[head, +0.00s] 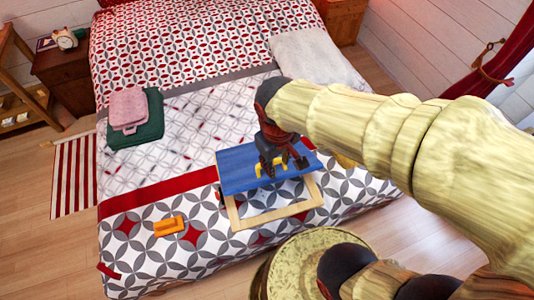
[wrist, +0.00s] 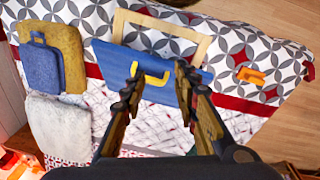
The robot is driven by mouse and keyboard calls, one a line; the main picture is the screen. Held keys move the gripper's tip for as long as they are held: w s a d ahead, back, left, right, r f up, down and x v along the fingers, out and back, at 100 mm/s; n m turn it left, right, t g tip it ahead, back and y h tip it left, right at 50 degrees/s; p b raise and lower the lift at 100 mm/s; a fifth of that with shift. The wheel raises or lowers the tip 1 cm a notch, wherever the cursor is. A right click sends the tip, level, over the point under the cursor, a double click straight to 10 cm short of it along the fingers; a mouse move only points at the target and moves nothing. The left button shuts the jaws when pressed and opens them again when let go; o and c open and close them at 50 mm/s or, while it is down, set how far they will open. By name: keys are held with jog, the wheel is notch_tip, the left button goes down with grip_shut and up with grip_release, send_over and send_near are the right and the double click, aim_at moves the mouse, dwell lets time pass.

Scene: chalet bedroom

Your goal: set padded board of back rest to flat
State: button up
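The back rest has a blue padded board (head: 236,172) and a pale wooden frame (head: 240,222), and it rests on the bed. The board appears raised above the frame; its exact angle is hard to tell. A yellow handle (wrist: 152,75) is on the board and also shows in the head view (head: 260,169). My gripper (wrist: 158,76) is over the board with its fingers apart, one on either side of the handle in the wrist view. I cannot tell whether they touch it. In the head view my gripper (head: 271,170) partly hides the board.
An orange block (head: 169,226) lies on the bed to the left. Folded pink and green cloths (head: 135,125) lie farther back. A white cushion (head: 312,62) is at the back right. In the wrist view, a tan cushion (wrist: 68,42) and blue item (wrist: 42,68) lie beside the board.

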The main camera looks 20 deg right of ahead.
jog(key=w+f+n+h+p, duration=0.1)
jog(key=w+f+n, duration=0.2)
jog(key=f+n, duration=0.1)
jog(key=w+a+f+n+h+p, duration=0.1)
jog(key=w+f+n, duration=0.3)
jog(key=w+a+f+n+h+p, duration=0.1)
jog(key=w+f+n+h, duration=0.1)
jog(key=w+f+n, duration=0.2)
jog(key=shift+w+n+g+p, duration=0.25)
jog(key=shift+n+g+p, duration=0.15)
jog(key=shift+n, duration=0.1)
jog(key=shift+r+n, duration=0.1)
jog(key=shift+n, duration=0.4)
jog(key=shift+b+x, duration=1)
jog(key=shift+x, duration=2.85)
jog(key=shift+w, duration=0.1)
jog(key=shift+c, duration=0.8)
grip_shut()
